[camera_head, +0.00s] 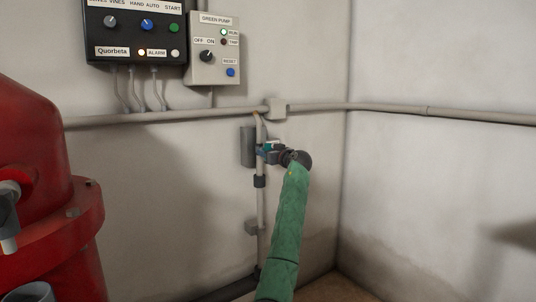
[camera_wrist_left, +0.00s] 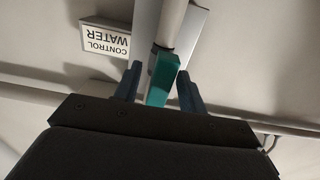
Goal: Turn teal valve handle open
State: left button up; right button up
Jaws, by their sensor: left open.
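The teal valve handle (camera_wrist_left: 163,78) shows in the left wrist view as a flat bar against a pale vertical pipe (camera_wrist_left: 173,22). My left gripper (camera_wrist_left: 158,86) is open, with one dark blue finger on each side of the handle. Gaps show between the fingers and the handle, so it is not clamped. In the head view my left gripper (camera_head: 268,153) is at the pipe on the wall, at the end of my green-sleeved arm. A little teal (camera_head: 270,146) shows there, and the gripper hides most of the handle. My right gripper is not in view.
A sign reading "CONTROL WATER" (camera_wrist_left: 105,39) is beside the pipe. A black control panel (camera_head: 136,30) and a grey pump box (camera_head: 214,73) hang on the wall above left. A horizontal conduit (camera_head: 185,115) runs above the gripper. A large red vessel (camera_head: 45,190) stands at left.

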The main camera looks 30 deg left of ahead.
pick_arm(q)
jog(key=p+v, duration=0.1)
jog(key=v, duration=0.6)
jog(key=shift+d, duration=0.35)
jog(key=shift+s, duration=0.1)
